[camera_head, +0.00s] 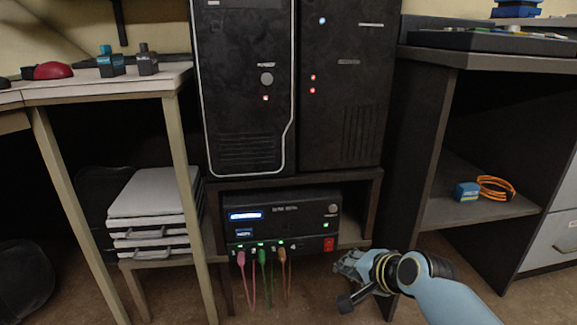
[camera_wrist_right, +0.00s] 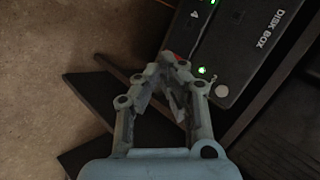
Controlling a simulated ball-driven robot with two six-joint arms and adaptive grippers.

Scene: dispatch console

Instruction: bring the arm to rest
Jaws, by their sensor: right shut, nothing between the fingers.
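My right gripper (camera_head: 352,266) is in the head view at the lower right of the black disk box (camera_head: 270,212), near the dark upright of the right-hand desk. In the right wrist view my right gripper (camera_wrist_right: 176,62) has its fingertips together with nothing between them. The disk box (camera_wrist_right: 240,62) shows there beyond the fingertips, with green lights; whether the fingers touch it I cannot tell. My left gripper is in neither view.
Two black computer towers (camera_head: 340,85) stand above the disk box. Several cables, one a green cable (camera_head: 262,275), hang from its front. A laptop stack (camera_head: 153,195) is at left. A blue box (camera_head: 467,191) and orange cable (camera_head: 497,187) lie on the right shelf.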

